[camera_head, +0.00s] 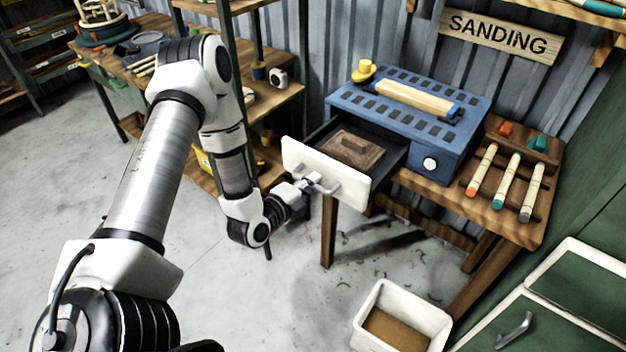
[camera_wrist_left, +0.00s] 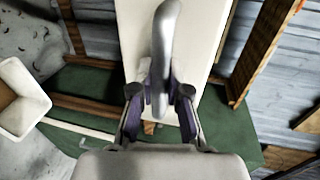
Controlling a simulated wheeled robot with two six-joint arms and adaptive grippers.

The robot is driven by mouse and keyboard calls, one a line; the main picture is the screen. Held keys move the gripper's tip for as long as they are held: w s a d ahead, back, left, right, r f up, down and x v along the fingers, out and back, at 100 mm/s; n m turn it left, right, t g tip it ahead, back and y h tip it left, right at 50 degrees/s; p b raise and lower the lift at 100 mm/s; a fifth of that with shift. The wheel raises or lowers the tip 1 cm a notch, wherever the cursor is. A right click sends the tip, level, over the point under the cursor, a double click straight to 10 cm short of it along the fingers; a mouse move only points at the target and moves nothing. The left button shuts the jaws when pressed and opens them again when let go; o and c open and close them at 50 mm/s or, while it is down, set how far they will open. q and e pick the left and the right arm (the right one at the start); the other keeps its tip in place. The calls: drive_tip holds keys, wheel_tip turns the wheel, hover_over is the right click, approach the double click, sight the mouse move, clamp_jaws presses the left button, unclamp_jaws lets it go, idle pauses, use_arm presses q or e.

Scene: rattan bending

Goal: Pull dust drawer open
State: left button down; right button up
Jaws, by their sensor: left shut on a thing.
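The dust drawer (camera_head: 345,187) has a white front and dark inside walls. It stands pulled out from the left side of the blue sanding unit (camera_head: 400,107). A brown block-like thing lies inside it. My left gripper (camera_head: 312,187) is shut on the drawer's grey handle (camera_head: 325,188). In the left wrist view the handle (camera_wrist_left: 162,50) runs between the fingers (camera_wrist_left: 160,100), in front of the white drawer front (camera_wrist_left: 205,30). My right gripper is in neither view.
A wooden table (camera_head: 520,225) carries the unit and several sanding sticks (camera_head: 507,180) in a rack. A white bin (camera_head: 400,316) with brown contents stands on the floor. A green cabinet (camera_head: 540,315) is at the lower right. Shelves (camera_head: 265,100) stand behind my left arm.

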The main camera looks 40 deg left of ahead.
use_arm(q)
drive_tip(key=shift+s, duration=0.15)
drive_tip(key=c, duration=1.1)
unclamp_jaws()
drive_tip(key=shift+c, duration=0.2)
drive_tip(key=v, duration=0.7)
drive_tip(key=shift+s, duration=0.2)
